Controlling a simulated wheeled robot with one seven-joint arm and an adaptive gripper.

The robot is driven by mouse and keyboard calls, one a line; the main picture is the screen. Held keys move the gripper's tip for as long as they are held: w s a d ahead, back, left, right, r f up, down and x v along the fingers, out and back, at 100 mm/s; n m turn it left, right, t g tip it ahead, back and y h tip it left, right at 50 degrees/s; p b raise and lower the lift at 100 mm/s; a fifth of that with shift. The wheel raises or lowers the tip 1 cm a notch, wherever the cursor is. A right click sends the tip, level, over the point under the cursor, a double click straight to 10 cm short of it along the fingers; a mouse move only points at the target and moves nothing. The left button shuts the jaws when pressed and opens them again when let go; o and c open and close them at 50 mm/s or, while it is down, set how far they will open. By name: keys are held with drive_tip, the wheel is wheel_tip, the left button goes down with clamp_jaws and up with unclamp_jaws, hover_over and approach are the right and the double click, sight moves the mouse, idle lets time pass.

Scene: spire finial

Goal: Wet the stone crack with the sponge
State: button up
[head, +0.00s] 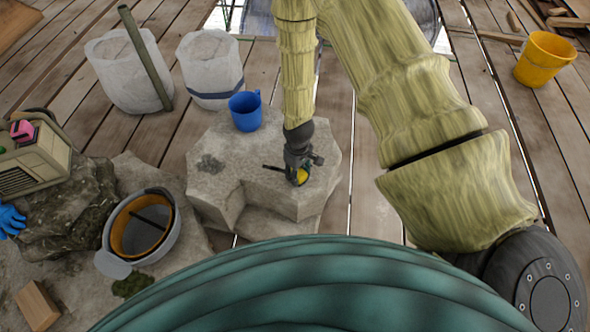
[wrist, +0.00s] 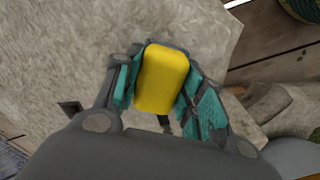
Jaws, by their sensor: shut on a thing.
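My gripper (head: 300,172) is shut on a yellow sponge (wrist: 161,79), gripped between its two teal-padded fingers. The sponge also shows as a small yellow patch in the head view (head: 302,176). It is over the right part of the pale stone block (head: 250,160). I cannot tell if it touches the stone. A thin dark line (head: 272,168) shows just left of the gripper; I cannot tell whether it is the crack. A dark blotch (head: 210,164) marks the stone's left part.
A blue mug (head: 245,111) stands on the block's far side. A grey-rimmed bucket (head: 110,262), a radio-like box (head: 30,160) and a wooden block (head: 38,306) are at left. Two pale sacks (head: 210,70) stand behind. A yellow bucket (head: 545,58) is far right.

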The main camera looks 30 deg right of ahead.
drive_tip(key=shift+s+d, duration=0.2)
drive_tip(key=shift+s, duration=0.05)
idle(0.3)
drive_tip(key=shift+r+p, duration=3.1)
drive_tip(key=shift+r, duration=0.4)
